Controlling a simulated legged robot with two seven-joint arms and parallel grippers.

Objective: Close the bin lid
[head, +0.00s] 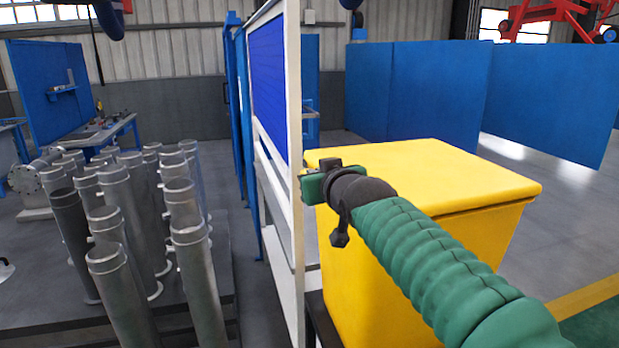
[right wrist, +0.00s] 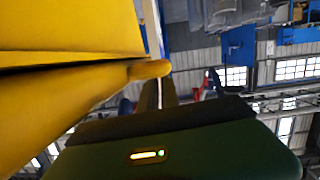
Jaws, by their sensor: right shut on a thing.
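The yellow bin (head: 370,275) stands right of the white-framed panel. Its yellow lid (head: 440,175) lies flat over the top, and it looks down on the rim in the head view. In the right wrist view a dark line runs between two yellow surfaces of the bin (right wrist: 70,35), with a rounded yellow edge by my fingers. My right gripper (head: 313,186) is at the left edge of the lid and also shows in the right wrist view (right wrist: 168,92). It is shut on the lid edge; the exact contact is partly hidden. My left gripper is not in view.
A white-framed panel with a blue screen (head: 268,85) stands close left of the bin. Several grey flanged pipes (head: 190,240) stand upright on a dark platform at left. Blue partitions (head: 420,95) stand behind. Open floor (head: 560,210) lies right of the bin.

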